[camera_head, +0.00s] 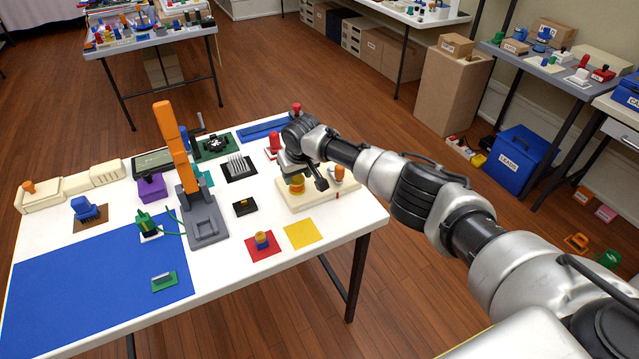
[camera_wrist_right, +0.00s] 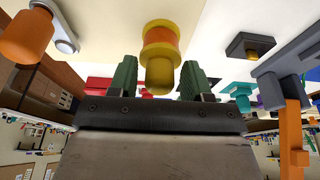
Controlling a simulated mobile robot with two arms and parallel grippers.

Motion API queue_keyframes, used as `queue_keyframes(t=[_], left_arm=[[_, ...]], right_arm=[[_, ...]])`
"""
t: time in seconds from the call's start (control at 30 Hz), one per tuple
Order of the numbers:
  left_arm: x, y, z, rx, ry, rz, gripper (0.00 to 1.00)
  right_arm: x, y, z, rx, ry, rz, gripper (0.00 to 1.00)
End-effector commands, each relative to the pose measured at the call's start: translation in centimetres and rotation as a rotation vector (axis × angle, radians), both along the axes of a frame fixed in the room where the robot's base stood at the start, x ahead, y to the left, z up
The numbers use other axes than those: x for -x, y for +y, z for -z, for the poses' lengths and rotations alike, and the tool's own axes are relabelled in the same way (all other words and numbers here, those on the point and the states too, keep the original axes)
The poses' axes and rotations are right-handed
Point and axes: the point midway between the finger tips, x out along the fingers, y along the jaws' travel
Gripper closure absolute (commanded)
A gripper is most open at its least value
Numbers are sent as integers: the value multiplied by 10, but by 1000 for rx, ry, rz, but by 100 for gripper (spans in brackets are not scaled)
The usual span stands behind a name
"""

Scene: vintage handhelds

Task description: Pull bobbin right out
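The bobbin, yellow with an orange wound middle, stands on the cream base (camera_head: 325,193) near the table's right end in the head view, where its yellow lower part (camera_head: 297,188) shows under my right gripper. In the right wrist view the bobbin (camera_wrist_right: 160,42) points its rounded yellow end between the green fingertips. My right gripper (camera_wrist_right: 159,80) is open, with one finger on each side of that end and small visible gaps. In the head view, the hand hides the bobbin's top. My left gripper is not in view.
An orange-topped post (camera_head: 339,172) stands close by on the same base; it also shows in the wrist view (camera_wrist_right: 27,35). A red piece (camera_head: 275,143) and a small black block (camera_head: 244,206) are nearby. A tall orange lever (camera_head: 173,140) stands farther left. The yellow square (camera_head: 303,233) is bare.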

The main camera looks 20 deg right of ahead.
Motion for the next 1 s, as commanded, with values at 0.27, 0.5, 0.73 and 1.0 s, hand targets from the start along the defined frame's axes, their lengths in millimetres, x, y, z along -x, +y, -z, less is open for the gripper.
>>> queue_keyframes(t=[0.27, 0.5, 0.73, 1.0], left_arm=[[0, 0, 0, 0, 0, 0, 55], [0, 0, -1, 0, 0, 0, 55], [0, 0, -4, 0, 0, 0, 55], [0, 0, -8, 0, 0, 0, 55]], right_arm=[[0, 0, 0, 0, 0, 0, 95], [0, 0, 0, 0, 0, 0, 100], [0, 0, -4, 0, 0, 0, 100], [0, 0, -8, 0, -1, 0, 100]])
